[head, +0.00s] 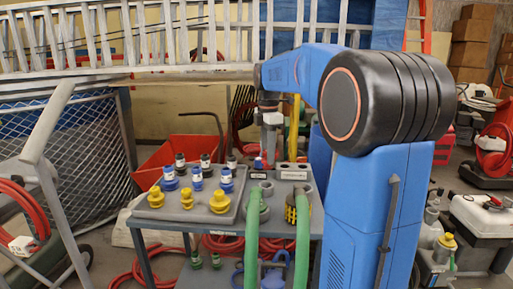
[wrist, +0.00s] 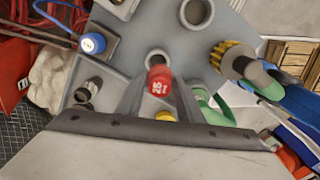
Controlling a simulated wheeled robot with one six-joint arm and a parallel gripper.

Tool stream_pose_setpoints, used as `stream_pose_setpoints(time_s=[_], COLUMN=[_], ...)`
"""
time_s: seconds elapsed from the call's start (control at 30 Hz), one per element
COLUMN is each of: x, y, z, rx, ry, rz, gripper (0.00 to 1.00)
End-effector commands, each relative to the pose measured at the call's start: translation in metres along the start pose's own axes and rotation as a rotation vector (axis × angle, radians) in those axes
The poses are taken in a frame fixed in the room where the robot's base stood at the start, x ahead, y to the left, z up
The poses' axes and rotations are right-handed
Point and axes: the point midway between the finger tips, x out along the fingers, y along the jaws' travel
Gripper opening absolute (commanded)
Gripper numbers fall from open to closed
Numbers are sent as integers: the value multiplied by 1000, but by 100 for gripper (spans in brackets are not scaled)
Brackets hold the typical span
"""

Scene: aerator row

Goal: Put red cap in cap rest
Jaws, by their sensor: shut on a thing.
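The red cap (wrist: 160,80), marked with a white "25", sits between the two fingers of my gripper (wrist: 157,98) in the wrist view. My gripper is shut on it. A small red patch, likely the cap, shows in the head view (head: 259,163) below my gripper (head: 270,145), above the back of the cart. In the wrist view a round grey ring (wrist: 156,55) lies just behind the cap, partly covered by it. I cannot tell whether they touch. A grey block with dark holes (head: 292,171) stands just right of the gripper. Which fitting is the cap rest is unclear.
A grey tray (head: 150,211) on the cart holds several blue-, yellow- and dark-based fittings. Two green hoses (head: 250,232) rise at the cart's front, one beside a yellow ribbed collar (wrist: 236,60). An open grey ring (wrist: 196,12) lies beyond the cap. A red bin (head: 150,170) stands behind.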

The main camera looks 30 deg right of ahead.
Motion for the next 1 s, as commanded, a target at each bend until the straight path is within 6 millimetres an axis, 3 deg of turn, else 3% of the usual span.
stream_pose_setpoints(time_s=[0.9, 1.0], x=[53, 51], y=[0, 0], z=[0, 0], rx=[0, 0], ry=[0, 0], rz=[-1, 1], gripper=[11, 11])
